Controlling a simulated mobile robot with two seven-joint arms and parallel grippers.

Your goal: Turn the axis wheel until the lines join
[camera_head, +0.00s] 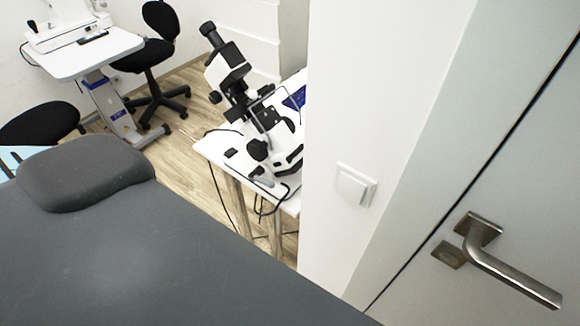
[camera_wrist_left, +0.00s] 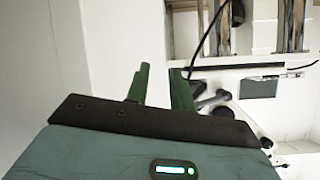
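A white and black optical instrument with a tilted eyepiece tube (camera_head: 226,62) stands on a small white table (camera_head: 215,148) in the head view. It has several dark knobs, one low at its front (camera_head: 258,150); I cannot tell which is the axis wheel. No lines can be seen. My left gripper (camera_wrist_left: 160,76) shows in the left wrist view with two green fingers apart and nothing between them. Dark parts (camera_wrist_left: 214,101), perhaps of the instrument, lie beyond and to the right of the fingers, apart from them. Neither gripper shows in the head view.
A white wall edge with a light switch (camera_head: 355,185) partly hides the table's right side. A door handle (camera_head: 510,275) is at the right. A grey padded couch (camera_head: 130,255) fills the lower left. Black chairs (camera_head: 150,55) and another device table (camera_head: 85,52) stand behind.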

